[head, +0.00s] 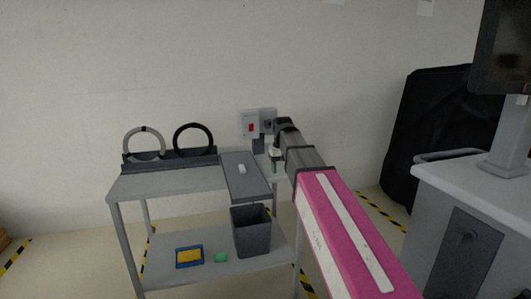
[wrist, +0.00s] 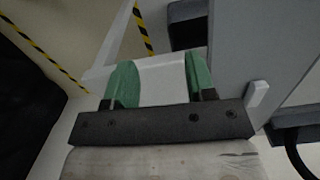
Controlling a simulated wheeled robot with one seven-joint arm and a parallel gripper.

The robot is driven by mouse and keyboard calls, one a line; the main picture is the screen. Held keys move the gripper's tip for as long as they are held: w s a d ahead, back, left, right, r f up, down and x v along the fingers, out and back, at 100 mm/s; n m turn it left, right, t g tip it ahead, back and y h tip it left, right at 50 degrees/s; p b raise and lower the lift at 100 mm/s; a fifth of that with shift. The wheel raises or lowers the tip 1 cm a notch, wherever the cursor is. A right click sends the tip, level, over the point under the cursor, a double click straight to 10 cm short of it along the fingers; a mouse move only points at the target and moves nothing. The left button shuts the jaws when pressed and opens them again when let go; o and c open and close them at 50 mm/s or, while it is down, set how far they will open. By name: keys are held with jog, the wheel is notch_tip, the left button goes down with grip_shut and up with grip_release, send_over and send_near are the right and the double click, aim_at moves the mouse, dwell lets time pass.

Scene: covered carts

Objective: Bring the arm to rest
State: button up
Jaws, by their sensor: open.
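My arm, with a pink link and grey outer links, reaches from the lower right over the right end of the cart (head: 150,185) in the head view. My gripper (head: 275,162) hangs at its end, close to the cart's back right corner, and is small and partly hidden there. In the wrist view my gripper (wrist: 160,78) has its two green fingers apart. A pale surface shows between them, and I cannot tell what it belongs to. I see nothing clearly held.
A stand with two rings (head: 170,158) and a grey panel (head: 246,184) with a small white piece (head: 242,169) are on the cart top. A dark bin (head: 251,232), a blue-yellow tray (head: 189,264) and a green block (head: 221,257) are below. A white counter (head: 470,180) stands right.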

jog(key=s+d+f+m, duration=0.1)
jog(key=s+d+f, duration=0.3)
jog(key=f, duration=0.6)
jog(key=s+d+f, duration=0.4)
jog(key=s+f, duration=0.4)
jog(key=f, duration=0.2)
jog(key=s+d+f+m, duration=0.1)
jog(key=s+d+f, duration=0.3)
jog(key=s+f, duration=0.3)
notch_tip(320, 180, down, 4)
jog(key=shift+d+r+m, duration=0.1)
jog(key=shift+d+m, duration=0.1)
jog(key=shift+m, duration=0.1)
